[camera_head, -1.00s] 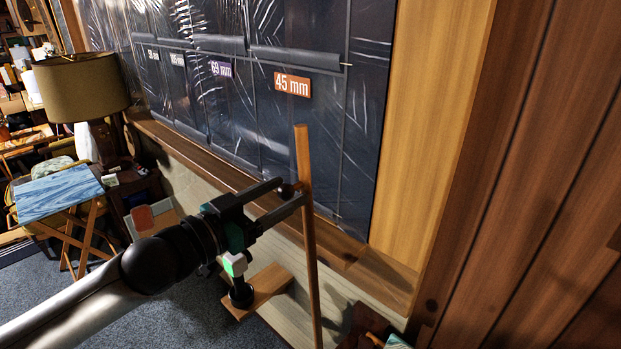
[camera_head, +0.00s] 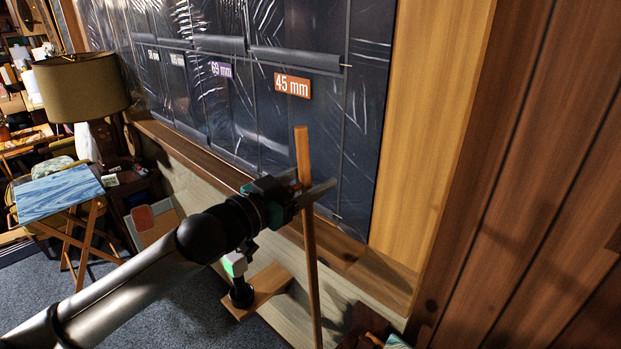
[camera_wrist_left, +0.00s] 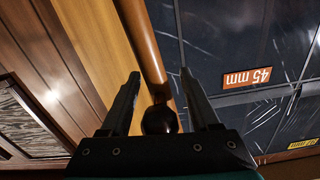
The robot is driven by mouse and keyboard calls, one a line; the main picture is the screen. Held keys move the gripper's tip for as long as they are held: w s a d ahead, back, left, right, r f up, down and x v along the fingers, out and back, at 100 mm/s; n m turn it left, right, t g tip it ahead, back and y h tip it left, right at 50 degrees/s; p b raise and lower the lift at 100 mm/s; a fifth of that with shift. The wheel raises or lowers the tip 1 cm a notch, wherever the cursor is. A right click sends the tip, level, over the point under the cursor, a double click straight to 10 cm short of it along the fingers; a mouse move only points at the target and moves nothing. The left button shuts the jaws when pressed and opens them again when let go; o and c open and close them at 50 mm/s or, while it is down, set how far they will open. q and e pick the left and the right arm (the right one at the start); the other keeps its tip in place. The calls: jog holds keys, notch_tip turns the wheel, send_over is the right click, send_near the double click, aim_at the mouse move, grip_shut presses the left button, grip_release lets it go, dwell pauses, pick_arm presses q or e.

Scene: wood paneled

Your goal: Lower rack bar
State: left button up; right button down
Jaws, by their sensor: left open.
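The rack shows as a slim upright wooden post (camera_head: 306,240) in front of the dark panelled window. A wooden board (camera_head: 268,285) is low beside it. My left gripper (camera_head: 318,181) is at the upper part of the post, its fingers open and reaching either side of it. In the left wrist view, the fingers (camera_wrist_left: 160,85) are apart, with the brown post (camera_wrist_left: 145,50) and a dark round knob (camera_wrist_left: 160,119) between them. The fingers do not visibly close on either. The knob is hidden behind my gripper in the head view. My right gripper is not in view.
A black and white-green object (camera_head: 238,265) is over the low board; I cannot tell what it is. A wooden ledge (camera_head: 375,268) and wall are close behind the post. A lamp (camera_head: 80,88) and a blue-topped folding table (camera_head: 58,192) stand at the left.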

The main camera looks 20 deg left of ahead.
pick_arm(q)
jog(key=shift+c, duration=0.2)
grip_shut()
dwell(0.3)
dwell(1.0)
